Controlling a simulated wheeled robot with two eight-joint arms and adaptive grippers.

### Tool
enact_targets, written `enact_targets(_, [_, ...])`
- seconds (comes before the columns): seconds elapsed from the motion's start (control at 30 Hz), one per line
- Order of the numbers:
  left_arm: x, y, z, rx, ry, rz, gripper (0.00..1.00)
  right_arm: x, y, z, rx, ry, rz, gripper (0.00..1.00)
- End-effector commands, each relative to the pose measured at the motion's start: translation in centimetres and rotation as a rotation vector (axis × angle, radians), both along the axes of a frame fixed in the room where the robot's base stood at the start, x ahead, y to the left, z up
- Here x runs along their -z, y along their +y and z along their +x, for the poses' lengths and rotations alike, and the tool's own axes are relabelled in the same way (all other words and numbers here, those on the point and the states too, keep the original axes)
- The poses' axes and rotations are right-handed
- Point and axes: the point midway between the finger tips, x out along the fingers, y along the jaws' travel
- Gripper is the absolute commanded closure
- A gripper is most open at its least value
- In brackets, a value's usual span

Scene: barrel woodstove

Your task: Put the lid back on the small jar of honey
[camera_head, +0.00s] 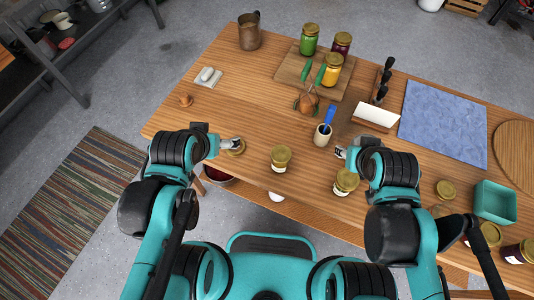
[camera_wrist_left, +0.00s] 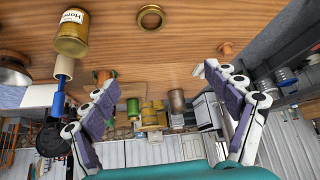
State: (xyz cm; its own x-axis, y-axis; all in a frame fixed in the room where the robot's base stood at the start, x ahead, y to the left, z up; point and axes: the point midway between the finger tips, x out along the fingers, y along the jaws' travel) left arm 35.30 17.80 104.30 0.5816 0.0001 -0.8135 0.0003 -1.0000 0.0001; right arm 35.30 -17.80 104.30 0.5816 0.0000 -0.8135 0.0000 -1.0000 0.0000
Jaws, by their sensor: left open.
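A honey jar (camera_head: 281,157) with a gold-coloured top stands upright near the table's front edge; its label reads "Honey" in the left wrist view (camera_wrist_left: 72,35). I cannot tell whether that top is a lid. A round, gold, ring-like lid (camera_head: 236,148) lies on the table to the jar's left. It shows as a ring in the left wrist view (camera_wrist_left: 151,17). My left gripper (camera_head: 232,145) is open and empty, close to this lid, with its fingers (camera_wrist_left: 155,78) spread. My right gripper (camera_head: 342,153) is right of the jar, beside the brush pot; its opening is unclear.
Another gold-topped jar (camera_head: 346,182) stands near the right arm. A board (camera_head: 290,70) with several jars lies at the back.

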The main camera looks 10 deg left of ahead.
Motion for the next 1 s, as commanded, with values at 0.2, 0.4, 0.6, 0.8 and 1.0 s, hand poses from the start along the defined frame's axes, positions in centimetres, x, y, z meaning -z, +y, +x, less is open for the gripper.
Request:
enact_targets(0.2, [0.2,-0.1,0.8,-0.079,0.039,-0.056,0.13,0.1,0.0,0.0,0.0,0.0,0.0,0.6])
enact_targets(0.4, [1.3,-0.4,3.2,-0.338,0.157,-0.21,0.13,0.5,0.0,0.0,0.0,0.0,0.0,0.6])
enact_targets(0.6, [3.8,-0.8,6.0,-0.671,0.288,-0.348,0.13,0.8,0.0,0.0,0.0,0.0,0.0,0.6])
enact_targets(0.8, [7.3,-1.3,8.7,-1.022,0.396,-0.44,0.13,1.2,0.0,0.0,0.0,0.0,0.0,0.6])
enact_targets(1.0, [10.9,-1.7,10.4,-1.324,0.462,-0.477,0.13,1.4,0.0,0.0,0.0,0.0,0.0,0.6])
